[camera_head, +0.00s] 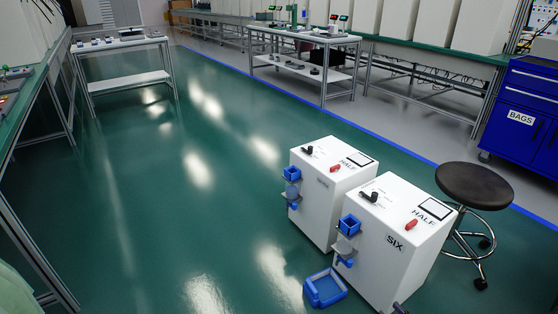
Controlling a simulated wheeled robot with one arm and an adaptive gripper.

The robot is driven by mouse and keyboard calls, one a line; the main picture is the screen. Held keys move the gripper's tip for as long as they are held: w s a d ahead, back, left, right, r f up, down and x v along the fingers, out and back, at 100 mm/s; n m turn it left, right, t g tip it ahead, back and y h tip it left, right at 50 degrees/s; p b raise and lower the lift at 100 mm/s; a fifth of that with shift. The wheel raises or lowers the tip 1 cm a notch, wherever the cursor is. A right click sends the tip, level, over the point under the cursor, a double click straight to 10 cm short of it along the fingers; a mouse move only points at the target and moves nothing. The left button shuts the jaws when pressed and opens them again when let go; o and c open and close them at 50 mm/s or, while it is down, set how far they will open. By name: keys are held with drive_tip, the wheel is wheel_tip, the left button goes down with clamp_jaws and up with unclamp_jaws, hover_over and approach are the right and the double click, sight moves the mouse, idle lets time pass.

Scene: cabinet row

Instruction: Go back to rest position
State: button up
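My gripper is not clearly in view. A small dark shape (400,308) shows at the bottom edge, in front of the nearer white cabinet, and I cannot tell what it is. Two white box cabinets stand side by side on the green floor. The nearer cabinet (378,262) is marked SIX and HALF, and the farther cabinet (318,215) is marked HALF on top. Each has a dark knob, a red part and a dark-framed panel on top, and blue holders on its left side.
A blue tray (325,289) lies on the floor beside the nearer cabinet. A black stool (474,186) stands close on the right, before a blue BAGS cabinet (522,115). Workbenches line the left and back; a small table (127,82) stands back left. The floor (150,190) left of centre is clear.

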drive_tip(key=w+d+r+n+g+h+p, duration=0.1)
drive_tip(key=w+d+r+g+h+p, duration=0.3)
drive_tip(key=r, duration=0.3)
drive_tip(key=w+d+r+n+g+h+p, duration=0.1)
drive_tip(key=w+d+r+g+h+p, duration=0.1)
drive_tip(key=d+r+g+p, duration=0.35)
drive_tip(key=s+r+m+g+h+p, duration=0.15)
drive_tip(key=r+p, duration=0.25)
drive_tip(key=r, duration=0.8)
drive_tip(key=s+r+m+h+p, duration=0.2)
drive_tip(key=r+h+p, duration=0.15)
drive_tip(key=r, duration=0.75)
drive_tip(key=s+a+r+m+g+p, duration=0.15)
drive_tip(key=s+a+r+p, duration=0.3)
drive_tip(key=r, duration=0.45)
drive_tip(key=s+a+r+m+g+p, duration=0.1)
drive_tip(key=s+a+r+g+p, duration=0.15)
drive_tip(key=s+a+r, duration=0.45)
drive_tip(key=s+a+r+m+g+y+p, duration=0.1)
drive_tip(key=s+a+r+p, duration=0.5)
drive_tip(key=s+a+r, duration=0.8)
drive_tip(key=s+g+y, duration=0.1)
drive_tip(key=s+y, duration=0.1)
drive_tip(key=s, duration=0.1)
drive_tip(key=shift+s+a+p, duration=0.25)
drive_tip(key=shift+s+p, duration=0.15)
